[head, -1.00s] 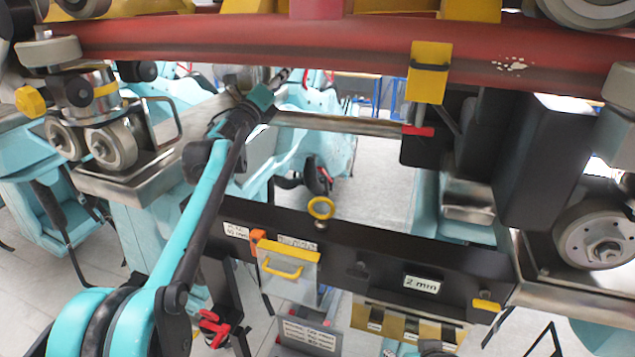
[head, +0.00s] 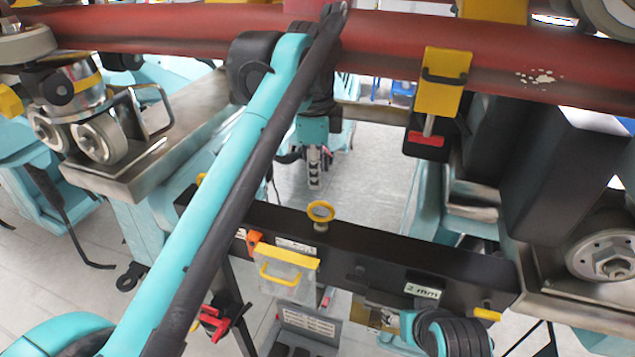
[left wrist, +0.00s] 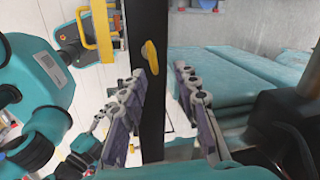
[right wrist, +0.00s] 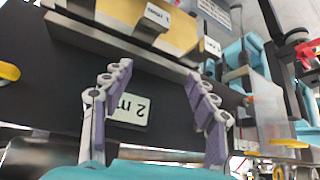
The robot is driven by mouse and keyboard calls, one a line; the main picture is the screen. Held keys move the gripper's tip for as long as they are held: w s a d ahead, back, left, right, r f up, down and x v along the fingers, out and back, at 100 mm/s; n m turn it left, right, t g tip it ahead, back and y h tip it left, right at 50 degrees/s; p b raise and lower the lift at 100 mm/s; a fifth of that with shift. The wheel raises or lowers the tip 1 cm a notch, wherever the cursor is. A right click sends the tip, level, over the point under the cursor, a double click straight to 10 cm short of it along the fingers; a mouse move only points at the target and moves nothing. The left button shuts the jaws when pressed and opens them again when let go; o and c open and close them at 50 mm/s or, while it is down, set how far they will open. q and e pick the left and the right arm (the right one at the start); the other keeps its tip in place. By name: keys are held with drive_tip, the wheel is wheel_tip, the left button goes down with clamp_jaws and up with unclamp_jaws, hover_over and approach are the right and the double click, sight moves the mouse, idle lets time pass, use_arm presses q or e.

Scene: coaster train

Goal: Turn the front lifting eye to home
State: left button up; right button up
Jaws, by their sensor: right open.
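The lifting eye (head: 320,211) is a yellow ring on a short stem, standing on top of the black beam (head: 385,245) in the head view. In the left wrist view the eye (left wrist: 150,55) shows as a narrow yellow shape on the dark beam, beyond and between my fingertips. My left gripper (head: 315,168) hangs fingers-down behind the beam in the head view. Its fingers (left wrist: 160,85) are apart and empty. My right gripper (right wrist: 158,82) is open and empty, facing the beam's "2 mm" label (right wrist: 130,110). Its fingers are hidden in the head view.
A red rail (head: 390,45) crosses above, with a yellow clamp (head: 443,82) hanging from it. A clear box with a yellow handle (head: 285,268) is on the beam's front. Wheel assemblies stand left (head: 98,140) and right (head: 605,250). Open floor shows behind the beam.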

sight(317, 202)
use_arm(q)
drive_tip(key=f, duration=0.6)
drive_tip(key=shift+w+d+f, duration=0.1)
drive_tip(key=shift+w+f, duration=0.1)
drive_tip(key=shift+f, duration=0.35)
drive_tip(key=shift+s, duration=0.25)
drive_tip(key=shift+w+f, duration=0.1)
drive_tip(key=shift+w, duration=0.05)
clamp_jaws()
